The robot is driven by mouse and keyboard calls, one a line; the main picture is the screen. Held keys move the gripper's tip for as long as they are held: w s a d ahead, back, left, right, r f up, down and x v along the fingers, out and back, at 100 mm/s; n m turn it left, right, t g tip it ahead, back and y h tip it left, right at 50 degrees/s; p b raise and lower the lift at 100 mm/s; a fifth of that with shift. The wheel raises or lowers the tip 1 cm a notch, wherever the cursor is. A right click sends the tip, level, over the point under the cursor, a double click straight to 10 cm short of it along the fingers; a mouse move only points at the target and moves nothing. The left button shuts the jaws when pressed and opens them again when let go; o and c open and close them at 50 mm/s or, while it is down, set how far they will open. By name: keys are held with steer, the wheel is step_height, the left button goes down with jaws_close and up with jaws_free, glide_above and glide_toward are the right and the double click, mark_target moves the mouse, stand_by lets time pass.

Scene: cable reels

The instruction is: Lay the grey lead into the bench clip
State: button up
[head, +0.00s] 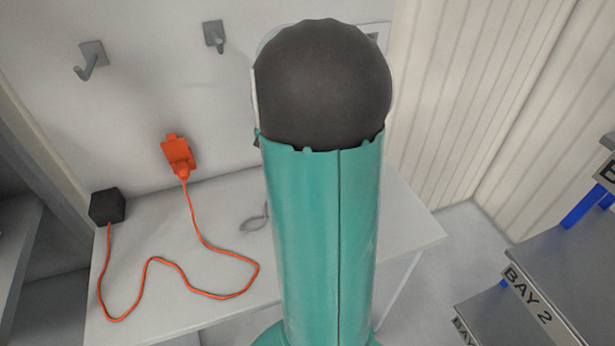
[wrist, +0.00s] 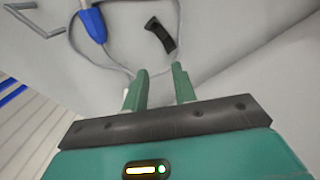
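In the wrist view, my gripper (wrist: 160,70) has its two green fingers apart, with a clear gap between the tips. The grey lead (wrist: 73,45) curves in a wide loop across the pale surface beyond the fingertips. A blue plug (wrist: 92,24) is on it at the upper left. A small dark piece (wrist: 160,36), which looks like the bench clip, lies inside the loop, beyond the fingertips. The lead appears outside this piece. In the head view, a short curl of the grey lead (head: 254,220) shows on the bench; my teal arm hides the rest, the clip and my gripper.
The white bench (head: 170,240) carries a black box (head: 107,206) with an orange cord (head: 205,291) running to an orange plug (head: 178,155) at the wall. Two grey hooks (head: 92,60) (head: 214,36) stick out above. Grey shelving marked BAY 2 (head: 530,297) stands at right.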

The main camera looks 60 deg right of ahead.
steer(key=s+d+r+n, duration=0.3)
steer(key=d+n, duration=0.3)
steer(key=n, duration=0.8)
steer(key=shift+d+f, duration=0.15)
steer(key=shift+f, duration=4.75)
steer(key=shift+f, duration=0.2)
steer(key=shift+f, duration=1.3)
jaws_close()
steer(key=shift+r, duration=0.1)
